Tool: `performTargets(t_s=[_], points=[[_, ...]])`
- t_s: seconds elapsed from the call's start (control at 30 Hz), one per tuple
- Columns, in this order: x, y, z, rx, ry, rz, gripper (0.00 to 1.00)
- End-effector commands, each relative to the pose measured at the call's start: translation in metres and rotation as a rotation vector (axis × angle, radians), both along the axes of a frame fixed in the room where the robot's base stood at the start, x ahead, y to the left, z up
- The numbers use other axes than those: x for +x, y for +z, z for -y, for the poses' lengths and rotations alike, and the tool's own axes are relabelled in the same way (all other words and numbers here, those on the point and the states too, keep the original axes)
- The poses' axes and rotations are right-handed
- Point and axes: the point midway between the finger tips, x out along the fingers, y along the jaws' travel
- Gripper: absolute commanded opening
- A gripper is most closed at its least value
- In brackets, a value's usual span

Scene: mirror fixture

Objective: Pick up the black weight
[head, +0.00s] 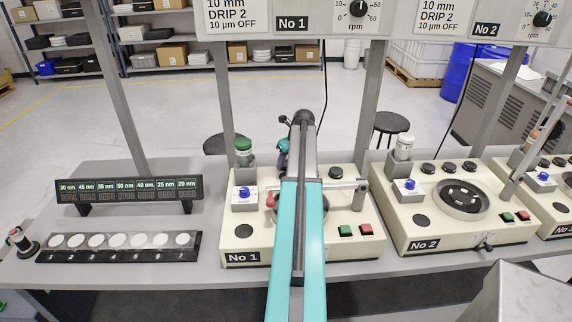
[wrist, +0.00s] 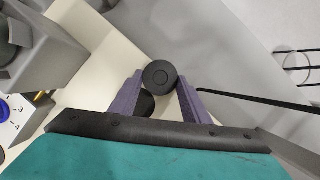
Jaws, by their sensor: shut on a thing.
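The black weight (wrist: 160,73) is a round, dark disc with a ring mark on its top, seen in the wrist view. My gripper (wrist: 159,82) has its two purple fingers closed on the weight's sides. The weight appears over the edge of a cream machine top. A second dark round shape (wrist: 146,104) shows between the fingers below it, partly hidden. In the head view my arm covers part of the No 1 machine (head: 345,240), and the weight and fingertips cannot be made out.
The No 2 machine (head: 400,225) stands to the right with a round bowl (head: 463,200). A rack of white discs (head: 118,246) and a nm display (head: 130,190) stand at the left. Grey posts (head: 371,110) rise behind the machines. A black rod (wrist: 255,102) passes right of the gripper.

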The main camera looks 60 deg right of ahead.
Motion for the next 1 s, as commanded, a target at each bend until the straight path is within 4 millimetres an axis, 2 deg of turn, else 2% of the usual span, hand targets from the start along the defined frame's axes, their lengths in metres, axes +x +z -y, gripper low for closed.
performTargets(t_s=[0.27, 0.7, 1.0], points=[[0.0, 0.021, 0.001, -0.003, -0.001, 0.002, 0.08], [0.001, 0.077, 0.001, -0.003, 0.0, 0.002, 0.08], [0.001, 0.096, 0.0, -0.002, 0.0, 0.002, 0.08]])
